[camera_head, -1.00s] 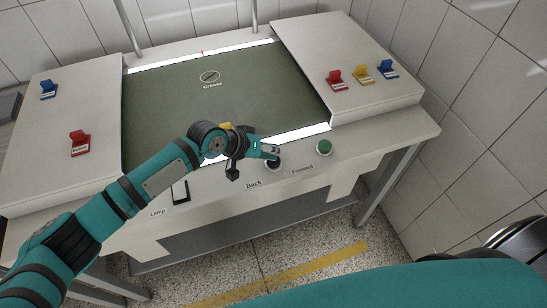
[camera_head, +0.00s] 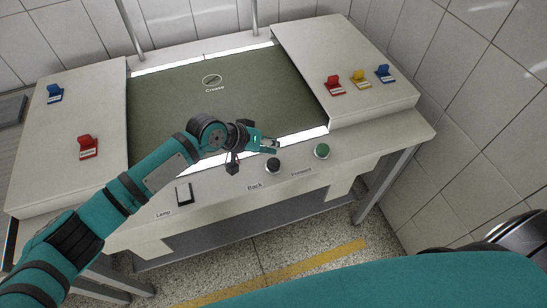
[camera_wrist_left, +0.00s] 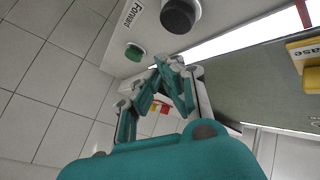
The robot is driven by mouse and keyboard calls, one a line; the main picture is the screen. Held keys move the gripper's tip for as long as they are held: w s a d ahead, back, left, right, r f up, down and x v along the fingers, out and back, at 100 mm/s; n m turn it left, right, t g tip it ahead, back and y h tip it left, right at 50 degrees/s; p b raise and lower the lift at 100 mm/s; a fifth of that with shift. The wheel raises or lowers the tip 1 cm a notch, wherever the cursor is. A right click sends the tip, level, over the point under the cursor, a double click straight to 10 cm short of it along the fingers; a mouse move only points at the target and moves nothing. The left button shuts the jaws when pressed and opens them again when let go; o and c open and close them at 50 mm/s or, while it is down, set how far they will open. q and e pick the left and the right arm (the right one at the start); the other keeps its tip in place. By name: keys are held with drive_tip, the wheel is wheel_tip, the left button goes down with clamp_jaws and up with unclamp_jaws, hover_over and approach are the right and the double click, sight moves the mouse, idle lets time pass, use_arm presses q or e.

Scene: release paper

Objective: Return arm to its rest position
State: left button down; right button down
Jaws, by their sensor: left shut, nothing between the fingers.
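My left gripper (camera_head: 268,145) hangs over the front edge of the machine's green bed. Its fingers are closed together with nothing between them, and they show at the middle of the left wrist view (camera_wrist_left: 172,68). The green Forward button (camera_head: 322,151) is further right. In the left wrist view, the black button (camera_wrist_left: 180,15) is at the top and the green one (camera_wrist_left: 135,52) is left of the fingers. My right gripper is not in view.
Red (camera_head: 334,85), yellow (camera_head: 360,78) and blue (camera_head: 384,73) levers stand on the right housing. Blue (camera_head: 55,93) and red (camera_head: 88,147) ones stand on the left. A lamp switch (camera_head: 184,193) is on the front. Tiled walls close the right side.

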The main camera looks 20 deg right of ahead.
use_arm(q)
wheel_tip(320, 180, up, 2)
drive_tip(key=shift+r+p, duration=0.2)
drive_tip(key=shift+p, duration=0.55)
drive_tip(key=shift+f, duration=0.1)
